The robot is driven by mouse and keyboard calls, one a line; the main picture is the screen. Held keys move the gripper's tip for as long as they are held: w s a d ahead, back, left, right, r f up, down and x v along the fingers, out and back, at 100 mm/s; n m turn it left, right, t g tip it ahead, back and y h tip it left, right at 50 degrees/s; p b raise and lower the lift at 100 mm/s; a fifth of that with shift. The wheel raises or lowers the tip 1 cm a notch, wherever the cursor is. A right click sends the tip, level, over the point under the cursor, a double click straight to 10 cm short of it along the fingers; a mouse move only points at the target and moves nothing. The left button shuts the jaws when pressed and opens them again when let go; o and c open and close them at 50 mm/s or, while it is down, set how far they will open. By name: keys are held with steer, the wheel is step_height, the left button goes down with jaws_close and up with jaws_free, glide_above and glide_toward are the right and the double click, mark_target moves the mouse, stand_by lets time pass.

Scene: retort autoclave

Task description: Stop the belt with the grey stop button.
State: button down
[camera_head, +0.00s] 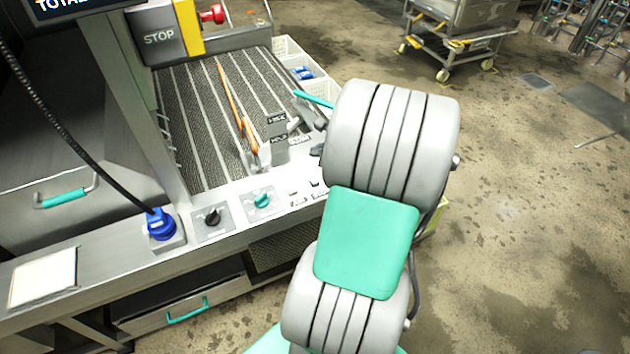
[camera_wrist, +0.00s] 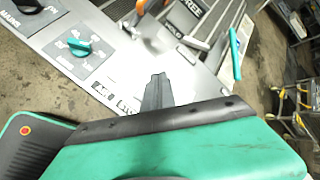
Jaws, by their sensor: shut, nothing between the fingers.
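In the wrist view my gripper (camera_wrist: 157,90) is shut and empty, its dark fingertips over the light control panel. In the head view two small buttons sit side by side on the panel's front edge, a left one (camera_head: 293,191) and a right one (camera_head: 315,183) close to my arm. Their lettering is too small to read.
A teal knob (camera_head: 262,200) and a black knob (camera_head: 212,216) sit left of the buttons. The ribbed belt (camera_head: 205,120) runs behind, with orange and grey levers. A large grey STOP plate (camera_head: 160,38) and red mushroom button (camera_head: 213,14) stand at the back.

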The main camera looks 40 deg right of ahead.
steer(key=b, duration=0.6)
glide_above(317, 183)
step_height(317, 183, down, 7)
steer(key=shift+f, duration=0.1)
steer(key=shift+f+b, duration=0.35)
steer(key=shift+f, duration=0.25)
stand_by(1.0)
steer(key=shift+w+f, duration=0.1)
steer(key=shift+f, duration=0.3)
steer(key=shift+f, duration=0.55)
stand_by(0.4)
steer(key=shift+r, duration=0.1)
steer(key=shift+r+p, duration=0.75)
steer(key=shift+r, duration=0.1)
steer(key=shift+r, duration=0.1)
